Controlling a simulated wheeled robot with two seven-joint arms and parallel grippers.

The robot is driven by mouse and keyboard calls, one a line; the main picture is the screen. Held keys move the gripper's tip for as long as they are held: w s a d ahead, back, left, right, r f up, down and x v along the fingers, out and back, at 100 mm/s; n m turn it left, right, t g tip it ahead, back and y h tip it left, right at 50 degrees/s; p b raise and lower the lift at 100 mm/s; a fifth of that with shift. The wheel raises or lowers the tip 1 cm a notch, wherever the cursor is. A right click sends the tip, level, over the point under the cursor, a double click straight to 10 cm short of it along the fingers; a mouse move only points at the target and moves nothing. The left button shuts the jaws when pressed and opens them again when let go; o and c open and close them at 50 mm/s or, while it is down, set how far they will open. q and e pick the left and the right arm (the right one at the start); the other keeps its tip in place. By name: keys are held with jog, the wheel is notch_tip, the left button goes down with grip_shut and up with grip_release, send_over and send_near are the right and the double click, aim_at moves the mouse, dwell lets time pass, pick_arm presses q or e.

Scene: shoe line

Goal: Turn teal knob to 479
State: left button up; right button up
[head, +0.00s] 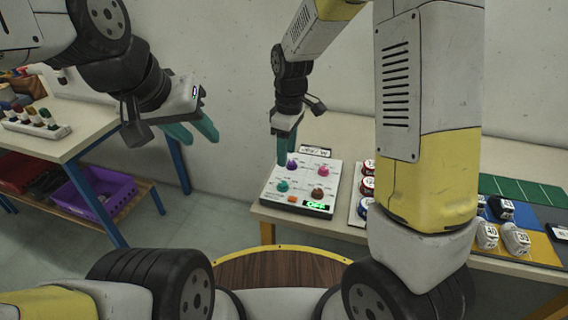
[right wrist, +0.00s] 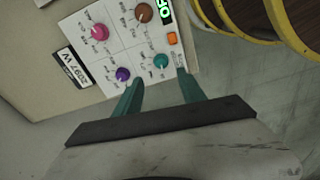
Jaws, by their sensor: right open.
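The teal knob (head: 283,186) sits at the front left of a white control panel (head: 270,196). In the right wrist view, the teal knob (right wrist: 161,61) shows just beyond the fingertips, between their lines. My right gripper (head: 283,160) is above the panel near the purple knob and points down. In the right wrist view, my right gripper (right wrist: 158,78) is open and empty, apart from the knob. A green lit display (head: 317,205) is at the panel's front right; its characters are too small to read surely. My left gripper (head: 199,133) is open and empty, left of the panel in the air.
The panel also carries a purple knob (head: 292,165), a pink knob (head: 323,171), a brown knob (head: 318,192) and an orange button (head: 292,199). Red-and-white round items (head: 367,185) stand to its right. A purple crate (head: 95,200) is on the left table's lower shelf.

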aim_at(283, 183)
jog(key=f, duration=0.2)
jog(key=a+f+n, duration=0.1)
jog(key=shift+w+f, duration=0.25)
jog(key=shift+w, duration=0.05)
notch_tip(283, 183, down, 7)
jog(key=shift+f, duration=0.15)
grip_shut()
